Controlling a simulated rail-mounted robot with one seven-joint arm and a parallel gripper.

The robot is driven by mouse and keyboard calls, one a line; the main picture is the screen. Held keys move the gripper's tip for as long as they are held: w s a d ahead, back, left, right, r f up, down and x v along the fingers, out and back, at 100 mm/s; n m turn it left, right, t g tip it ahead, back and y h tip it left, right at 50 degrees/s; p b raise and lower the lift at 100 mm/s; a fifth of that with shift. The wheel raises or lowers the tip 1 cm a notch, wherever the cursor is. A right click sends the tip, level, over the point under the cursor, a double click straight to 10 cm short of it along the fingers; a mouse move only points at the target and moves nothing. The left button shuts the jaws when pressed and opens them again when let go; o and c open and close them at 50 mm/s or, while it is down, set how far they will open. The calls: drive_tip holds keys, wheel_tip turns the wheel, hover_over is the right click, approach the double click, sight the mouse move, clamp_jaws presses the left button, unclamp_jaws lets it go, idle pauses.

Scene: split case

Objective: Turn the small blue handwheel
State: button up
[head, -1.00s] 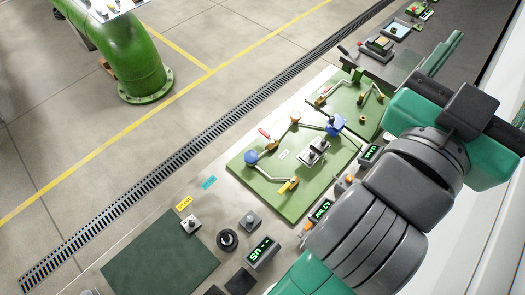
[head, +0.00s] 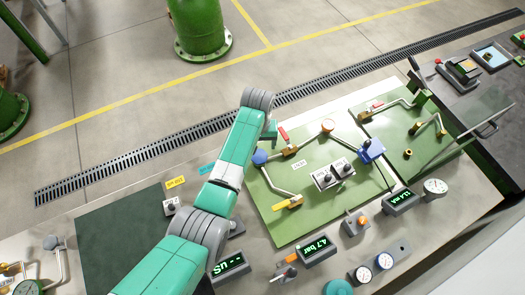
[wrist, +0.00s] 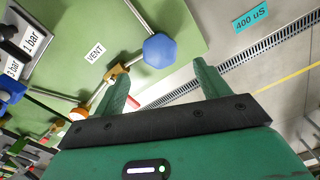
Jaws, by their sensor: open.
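The small blue handwheel (head: 259,157) sits at the left edge of the green panel, on a pipe end, in the head view. In the wrist view the handwheel (wrist: 160,50) is a blue faceted knob beyond the fingertips, roughly between their directions and apart from them. My gripper (wrist: 163,82) is open and empty, one finger to each side. In the head view my gripper (head: 270,132) hangs from the arm just above and right of the handwheel. The fingertips are hard to make out there.
A brass valve with a red lever (head: 284,135) is close to the handwheel; its brass fitting (wrist: 115,70) is beside my left finger. The dark green mat (head: 118,238) is bare.

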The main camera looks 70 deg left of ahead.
sight(259, 156)
wheel_tip(259, 156, down, 7)
drive_tip(key=shift+f+b, duration=0.1)
drive_tip(key=shift+b, duration=0.6)
drive_tip(key=c, duration=1)
drive_tip(key=n, duration=0.4)
drive_tip(key=shift+n, duration=0.4)
drive_tip(key=o, duration=1)
wheel_tip(259, 156, up, 8)
drive_tip(key=shift+f+p, duration=0.1)
drive_tip(key=shift+p, duration=0.7)
drive_tip(key=shift+w, duration=0.1)
